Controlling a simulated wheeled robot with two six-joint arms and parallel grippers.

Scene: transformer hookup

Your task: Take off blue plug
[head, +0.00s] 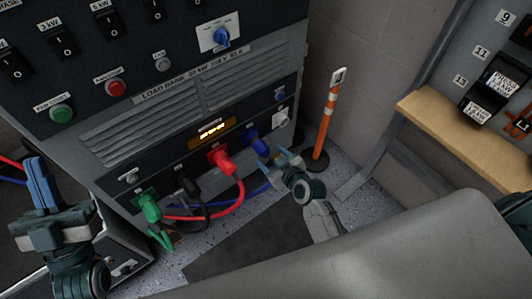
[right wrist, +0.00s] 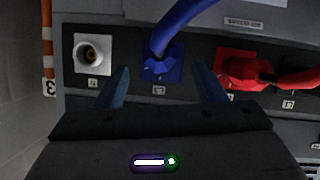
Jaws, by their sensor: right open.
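The blue plug (head: 259,144) sits in the lower panel of the load bank, right of the red plug (head: 223,161). In the right wrist view the blue plug (right wrist: 163,65) is seated in its socket, with its blue cable rising from it. My right gripper (head: 287,160) is open just in front of it. Its fingers in the right wrist view (right wrist: 162,88) stand either side of the blue plug, apart from it. My left gripper (head: 42,185) is at the far left, away from the plugs; its fingers overlap, so its opening is unclear.
A black plug (head: 188,184) and a green plug (head: 149,204) sit further left, with cables hanging below. An empty white socket (right wrist: 92,53) is beside the blue plug. An orange post (head: 325,120) stands right of the cabinet. A wooden shelf (head: 450,130) is at right.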

